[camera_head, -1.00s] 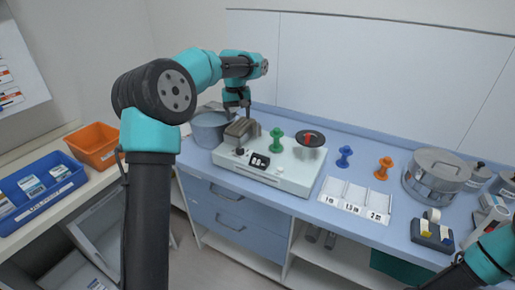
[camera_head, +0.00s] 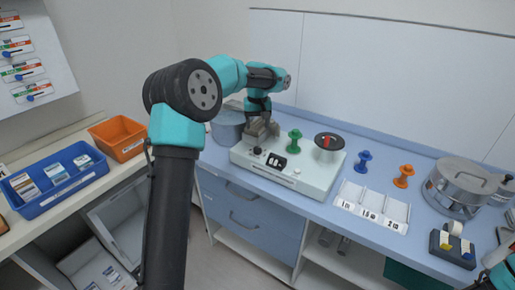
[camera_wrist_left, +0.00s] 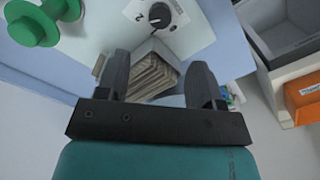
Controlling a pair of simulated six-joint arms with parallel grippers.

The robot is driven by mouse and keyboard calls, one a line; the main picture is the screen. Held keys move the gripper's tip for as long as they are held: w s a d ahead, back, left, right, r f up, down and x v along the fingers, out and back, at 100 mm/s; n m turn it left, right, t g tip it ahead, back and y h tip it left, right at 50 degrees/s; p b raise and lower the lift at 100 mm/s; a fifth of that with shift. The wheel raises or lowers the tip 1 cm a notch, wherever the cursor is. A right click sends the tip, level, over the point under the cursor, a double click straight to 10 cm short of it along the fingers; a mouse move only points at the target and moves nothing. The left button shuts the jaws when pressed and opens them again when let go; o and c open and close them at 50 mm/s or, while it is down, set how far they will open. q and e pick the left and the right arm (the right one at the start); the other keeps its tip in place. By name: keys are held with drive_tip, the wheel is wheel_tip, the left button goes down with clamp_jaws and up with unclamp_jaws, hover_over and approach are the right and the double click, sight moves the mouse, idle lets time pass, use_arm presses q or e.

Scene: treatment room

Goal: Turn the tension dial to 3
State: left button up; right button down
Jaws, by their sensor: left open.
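The tension dial is a small black knob (camera_head: 257,151) on the front left of a pale machine (camera_head: 310,180). In the left wrist view the knob (camera_wrist_left: 158,15) is at the top, with a numeral 2 printed to its left. A light mark shows on the knob, but I cannot tell exactly which number it points to. My left gripper (camera_head: 261,119) is over the grey-beige block at the machine's left end. In the left wrist view its open fingers (camera_wrist_left: 158,80) stand apart, clear of the knob. My right gripper is outside the frames; only part of that arm shows.
The ridged block (camera_wrist_left: 151,70) lies beneath the left fingers. A green spool (camera_head: 294,141) and a black disc with a red handle (camera_head: 328,141) stand on the machine. A grey pot (camera_head: 228,127) is to its left. Blue (camera_head: 363,161) and orange (camera_head: 403,176) spools stand right.

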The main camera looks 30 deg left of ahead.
sight(258, 148)
use_arm(q)
wheel_tip(258, 148, down, 11)
drive_tip(key=shift+f, duration=0.2)
idle(0.4)
drive_tip(key=c, duration=0.9)
